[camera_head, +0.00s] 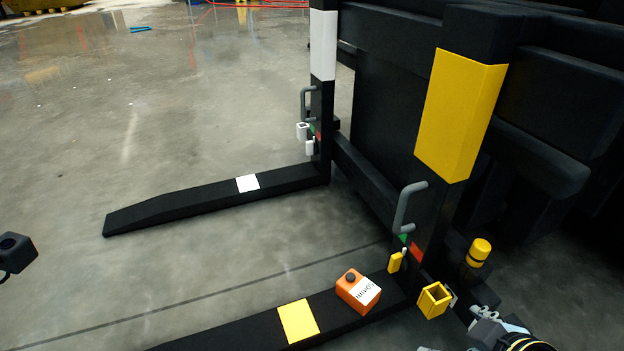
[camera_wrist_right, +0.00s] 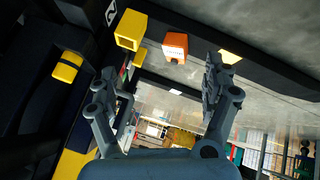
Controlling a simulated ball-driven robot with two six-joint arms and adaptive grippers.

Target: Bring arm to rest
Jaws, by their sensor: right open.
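My right gripper (camera_wrist_right: 160,72) shows in the right wrist view with its two grey fingers spread wide apart and nothing between them. In the head view my right gripper (camera_head: 487,330) is partly seen at the bottom right, near the yellow open holder and the base of the near post. A dark block at the left edge of the head view may be part of my left arm. No left gripper fingers can be made out. An orange canister (camera_head: 358,291) with a black cap and white label stands on the near fork; it also shows in the wrist view (camera_wrist_right: 174,46).
A yellow open holder (camera_head: 434,299) sits by the near post, with a yellow cylinder (camera_head: 479,252) beyond it. Two black forks with a white patch (camera_head: 248,183) and a yellow patch (camera_head: 298,320) extend left. Concrete floor (camera_head: 130,120) is mostly clear at left.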

